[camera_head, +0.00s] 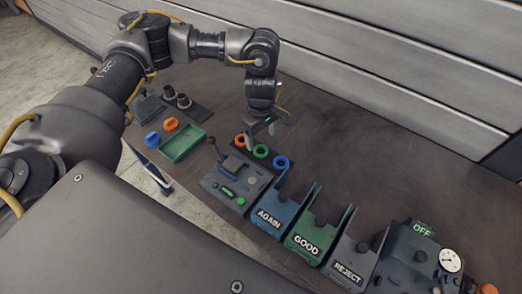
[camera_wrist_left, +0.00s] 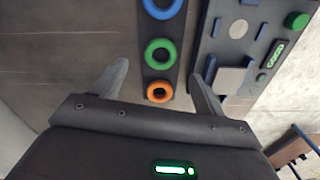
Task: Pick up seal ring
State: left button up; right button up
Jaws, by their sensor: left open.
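Three seal rings lie in a row on a narrow dark strip (camera_wrist_left: 160,65). The orange ring (camera_head: 240,140) is at one end, the green ring (camera_head: 261,151) is in the middle, and the blue ring (camera_head: 281,162) is at the other end. In the left wrist view the orange ring (camera_wrist_left: 159,91) lies between the fingers' lines, with the green ring (camera_wrist_left: 160,51) and the blue ring (camera_wrist_left: 162,6) beyond it. My left gripper (camera_head: 271,125) is open and empty above the orange end of the strip. It also shows in the left wrist view (camera_wrist_left: 161,72). My right gripper is not in view.
A grey fixture plate (camera_head: 232,184) stands close beside the strip. Bins marked AGAIN (camera_head: 270,217), GOOD (camera_head: 307,245) and REJECT (camera_head: 347,270) stand to the right, then a gauge box (camera_head: 405,262). A green tray (camera_head: 182,143) is at left. The table behind the rings is clear.

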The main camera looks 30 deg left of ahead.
aim_at(261, 150)
pick_arm(q)
jog(key=shift+f, duration=0.25)
jog(key=shift+s+f, duration=0.15)
jog(key=shift+f, duration=0.3)
notch_tip(261, 150, down, 4)
jog(key=shift+f+p, duration=0.1)
jog(key=shift+p, duration=0.6)
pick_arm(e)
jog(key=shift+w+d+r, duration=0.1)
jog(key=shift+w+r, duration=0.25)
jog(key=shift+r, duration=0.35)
pick_arm(q)
jog(key=c, duration=1.1)
jog(key=shift+o, duration=0.2)
